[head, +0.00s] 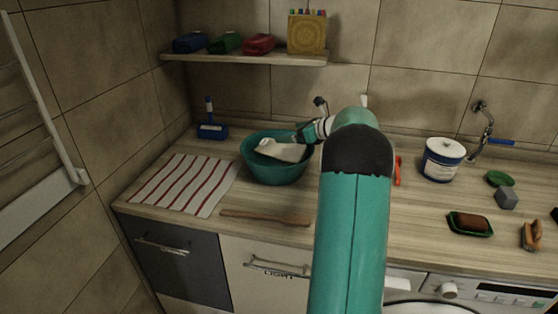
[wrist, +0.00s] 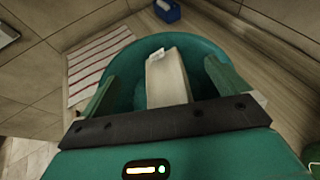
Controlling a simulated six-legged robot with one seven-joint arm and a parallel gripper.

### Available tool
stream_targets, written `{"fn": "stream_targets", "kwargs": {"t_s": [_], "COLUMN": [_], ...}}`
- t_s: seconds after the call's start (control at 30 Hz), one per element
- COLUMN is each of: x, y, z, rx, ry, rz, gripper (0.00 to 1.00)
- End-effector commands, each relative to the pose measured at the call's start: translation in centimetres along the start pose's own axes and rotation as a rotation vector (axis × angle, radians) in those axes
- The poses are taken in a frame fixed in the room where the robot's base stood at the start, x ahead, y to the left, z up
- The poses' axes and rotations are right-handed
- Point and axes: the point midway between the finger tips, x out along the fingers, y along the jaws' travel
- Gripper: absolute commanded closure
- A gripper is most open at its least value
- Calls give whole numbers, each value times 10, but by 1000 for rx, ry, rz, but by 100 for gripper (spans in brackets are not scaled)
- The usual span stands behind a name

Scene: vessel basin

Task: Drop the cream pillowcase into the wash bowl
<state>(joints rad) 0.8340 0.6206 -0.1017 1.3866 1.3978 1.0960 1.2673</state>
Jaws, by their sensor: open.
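The teal wash bowl (head: 275,171) stands on the wooden counter, left of my arm. The cream pillowcase (head: 284,151) is inside the bowl's rim in the head view. In the wrist view the pillowcase (wrist: 167,79) is a folded cream bundle with a small white tag, within the bowl (wrist: 205,48). My gripper (wrist: 162,80) is open over the bowl, with one finger on each side of the pillowcase and gaps between. In the head view my gripper (head: 305,135) is at the bowl's right rim. The pillowcase's lower end is hidden behind my gripper's body.
A striped cloth (head: 186,184) lies left of the bowl, and a wooden stick (head: 265,217) lies in front. A blue brush holder (head: 212,131) stands behind left. A shelf (head: 245,58) hangs above. A white-blue tub (head: 442,160) and a soap dish (head: 470,224) are on the right.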

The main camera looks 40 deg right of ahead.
Motion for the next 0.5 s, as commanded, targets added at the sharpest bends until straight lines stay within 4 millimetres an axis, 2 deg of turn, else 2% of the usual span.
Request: {"fn": "stream_targets", "kwargs": {"t_s": [0.13,0.27,0.5], "x": [-4,-21,-73], "y": [0,-1,-1], "z": [-1,-1,0], "rx": [1,2,0], "ry": [1,1,-1], "rz": [-1,-3,-5], "gripper": [0,0,0]}}
